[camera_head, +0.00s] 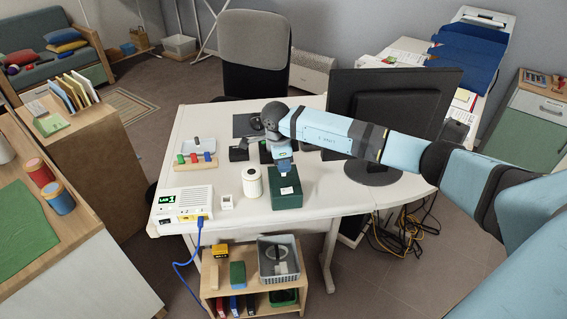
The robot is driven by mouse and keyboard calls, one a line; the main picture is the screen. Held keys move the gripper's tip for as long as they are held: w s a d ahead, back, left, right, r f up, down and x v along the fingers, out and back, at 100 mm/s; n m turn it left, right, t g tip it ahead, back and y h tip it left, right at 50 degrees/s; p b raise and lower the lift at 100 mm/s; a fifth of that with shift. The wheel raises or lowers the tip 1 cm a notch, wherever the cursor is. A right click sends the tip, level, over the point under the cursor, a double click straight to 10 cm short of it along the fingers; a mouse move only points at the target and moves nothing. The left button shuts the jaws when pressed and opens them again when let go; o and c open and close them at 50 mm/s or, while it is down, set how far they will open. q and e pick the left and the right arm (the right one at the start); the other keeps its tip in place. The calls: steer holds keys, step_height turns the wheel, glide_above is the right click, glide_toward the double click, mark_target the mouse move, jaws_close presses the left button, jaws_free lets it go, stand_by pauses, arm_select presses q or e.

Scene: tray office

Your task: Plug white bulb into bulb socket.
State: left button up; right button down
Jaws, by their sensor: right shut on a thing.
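My right gripper (284,168) points down over a dark green box (286,199) near the front edge of the white desk. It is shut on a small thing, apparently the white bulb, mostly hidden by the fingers. A small pale patch shows on the box just below the fingertips. The green box may be the bulb socket; its opening cannot be made out. I cannot tell whether the held thing touches the box. My left gripper is not in view.
A white device with a blue cable (184,203) lies further left. A black monitor (395,98) stands behind my right arm. Bare desk lies right of the box.

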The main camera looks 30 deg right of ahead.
steer(key=shift+f+b, duration=0.3)
steer(key=shift+f, duration=0.15)
stand_by(1.0)
steer(key=c, duration=1)
jaws_free()
steer(key=shift+r, duration=0.25)
steer(key=r, duration=0.4)
steer(key=a+r, duration=0.1)
steer(key=r, duration=0.3)
steer(key=r+p, duration=0.1)
steer(key=r, duration=0.4)
steer(key=shift+w+a+r, duration=0.1)
steer(key=shift+w+a, duration=0.15)
steer(key=shift+w, duration=0.1)
